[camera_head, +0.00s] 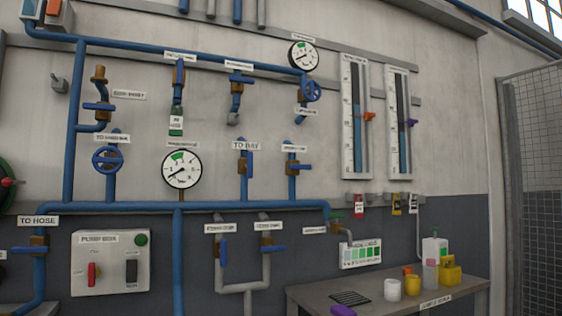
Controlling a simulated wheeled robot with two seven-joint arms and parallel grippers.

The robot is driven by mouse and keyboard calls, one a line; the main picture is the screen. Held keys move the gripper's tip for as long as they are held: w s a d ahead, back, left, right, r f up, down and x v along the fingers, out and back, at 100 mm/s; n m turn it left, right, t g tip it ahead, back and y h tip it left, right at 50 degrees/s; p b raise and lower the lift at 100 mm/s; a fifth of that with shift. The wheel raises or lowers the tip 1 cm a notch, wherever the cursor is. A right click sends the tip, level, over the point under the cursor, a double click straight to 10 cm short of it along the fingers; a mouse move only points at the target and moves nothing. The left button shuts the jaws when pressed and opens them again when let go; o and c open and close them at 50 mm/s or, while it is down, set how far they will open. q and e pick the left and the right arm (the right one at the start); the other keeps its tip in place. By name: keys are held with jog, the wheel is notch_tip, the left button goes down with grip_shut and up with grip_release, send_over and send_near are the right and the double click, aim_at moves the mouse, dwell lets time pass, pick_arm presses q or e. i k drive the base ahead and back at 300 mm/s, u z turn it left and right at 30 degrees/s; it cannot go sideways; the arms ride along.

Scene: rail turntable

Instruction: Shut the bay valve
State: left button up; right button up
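The bay valve (249,163) sits on a vertical blue pipe in the middle of the wall, under a white "TO BAY" label (246,145). Its blue lever is upright, in line with the pipe. The valve to its right has its blue lever (301,166) level, across its pipe. Neither of my grippers shows in this view.
A pressure gauge (182,169) is left of the bay valve. A pump box (110,262) with a red switch hangs at the lower left. A grey table (385,294) with cups and bottles stands at the lower right. A mesh cage (535,180) is at the far right.

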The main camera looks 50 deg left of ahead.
aim_at(249, 166)
jog(key=u, duration=0.1)
jog(key=i, duration=1.5)
jog(key=u, duration=0.5)
